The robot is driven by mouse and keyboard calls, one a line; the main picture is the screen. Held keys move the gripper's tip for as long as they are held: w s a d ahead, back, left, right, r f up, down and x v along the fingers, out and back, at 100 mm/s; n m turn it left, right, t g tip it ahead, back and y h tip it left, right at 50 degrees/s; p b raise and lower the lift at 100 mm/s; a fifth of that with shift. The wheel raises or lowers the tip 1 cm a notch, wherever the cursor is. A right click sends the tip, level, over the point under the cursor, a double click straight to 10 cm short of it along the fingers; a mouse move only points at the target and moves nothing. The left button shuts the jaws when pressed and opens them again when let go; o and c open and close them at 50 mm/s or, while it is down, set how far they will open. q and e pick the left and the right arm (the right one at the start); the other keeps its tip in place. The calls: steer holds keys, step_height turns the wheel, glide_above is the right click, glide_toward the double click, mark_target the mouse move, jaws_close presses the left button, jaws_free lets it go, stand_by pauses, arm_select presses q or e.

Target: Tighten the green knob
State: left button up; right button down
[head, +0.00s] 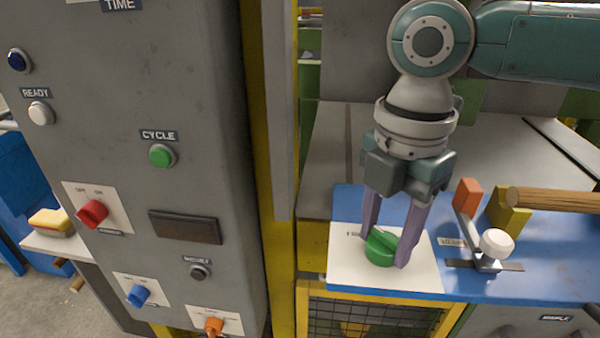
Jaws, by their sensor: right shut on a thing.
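The green knob (380,248) stands on a white label plate (345,270) at the left end of the blue bench top. My right gripper (387,250) comes down on it from above. Its two purple-grey fingers are on either side of the knob, shut on it. Part of the knob's right side is hidden behind a finger. Print on the plate near the knob is partly covered. My left gripper is not in view.
A grey control panel (190,60) with coloured switches and a green button (162,156) stands at left. Right of the knob are a white-knobbed lever (496,243), an orange block (467,195), a yellow block (508,216) and a wooden rod (560,200).

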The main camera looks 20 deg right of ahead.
steer(key=shift+r+m+p, duration=0.2)
steer(key=shift+m+p, duration=0.1)
steer(key=shift+p, duration=0.2)
steer(key=m+p, duration=0.5)
steer(key=p, duration=0.1)
steer(key=shift+r+m+p, duration=0.1)
steer(key=shift+m+p, duration=0.2)
steer(key=shift+p, duration=0.05)
steer(key=shift+s+m+p, duration=0.1)
steer(key=shift+m+p, duration=0.6)
steer(key=shift+m, duration=0.2)
steer(key=m+p, duration=0.3)
steer(key=m, duration=0.1)
steer(key=m+p, duration=0.1)
steer(key=m, duration=0.2)
steer(key=shift+m, duration=0.3)
steer(key=shift+f+m+p, duration=0.2)
steer(key=shift+m+p, duration=0.35)
steer(key=shift+m, duration=0.45)
steer(key=shift+c, duration=1.5)
jaws_free()
